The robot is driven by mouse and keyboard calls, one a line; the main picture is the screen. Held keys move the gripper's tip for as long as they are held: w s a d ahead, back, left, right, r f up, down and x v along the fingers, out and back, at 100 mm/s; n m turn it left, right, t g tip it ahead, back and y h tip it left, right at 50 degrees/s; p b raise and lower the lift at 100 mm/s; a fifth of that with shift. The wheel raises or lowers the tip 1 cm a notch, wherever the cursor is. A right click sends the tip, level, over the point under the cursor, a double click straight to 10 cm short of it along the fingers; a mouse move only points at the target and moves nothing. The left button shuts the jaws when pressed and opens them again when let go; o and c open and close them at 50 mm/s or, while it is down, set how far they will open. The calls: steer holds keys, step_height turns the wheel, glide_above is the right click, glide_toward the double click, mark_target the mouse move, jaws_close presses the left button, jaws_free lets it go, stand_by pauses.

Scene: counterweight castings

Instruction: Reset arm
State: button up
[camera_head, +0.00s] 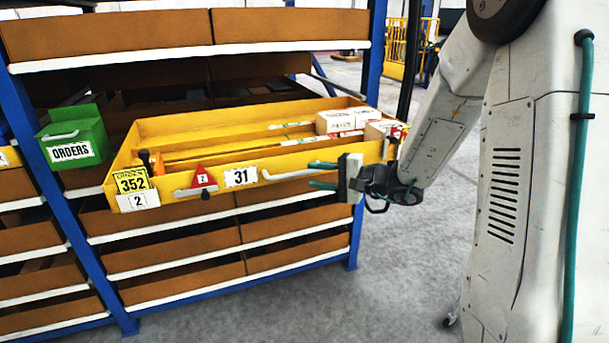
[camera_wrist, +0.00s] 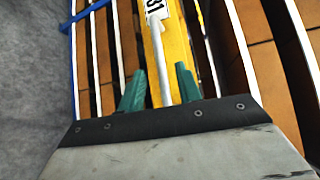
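My gripper (camera_head: 312,174) is in front of the right part of the yellow drawer's (camera_head: 160,131) front. It also shows in the wrist view (camera_wrist: 159,78), where its two green fingers stand apart. My arm is bent, reaching in from the right. The drawer is pulled out from the shelving.
White boxes (camera_head: 335,121) lie in the drawer's right end. A green ORDERS bin (camera_head: 85,135) hangs at left. Blue-framed shelving (camera_head: 75,240) with brown fronts (camera_head: 180,252) stands behind and below the drawer. Grey floor (camera_head: 415,265) is open in front, at the right of the shelving.

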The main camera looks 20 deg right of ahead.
steer(key=shift+s+d+r, duration=0.1)
steer(key=shift+s+d, duration=0.4)
steer(key=s+a+n+g+h, duration=0.15)
steer(key=s+a+g, duration=0.35)
steer(key=s, duration=0.5)
steer(key=s+a+n+g+h, duration=0.1)
steer(key=s+a+n+g, duration=0.15)
steer(key=s+g, duration=0.55)
steer(key=s+d+r+n+t+h, duration=0.1)
steer(key=s+d+r+n+h, duration=0.1)
steer(key=s, duration=0.5)
steer(key=s+d+r+n+t+h, duration=0.2)
steer(key=s+d+r+n+h, duration=0.1)
steer(key=s+h, duration=0.4)
steer(key=shift+s+r+n, duration=0.3)
steer(key=shift+r+n, duration=0.4)
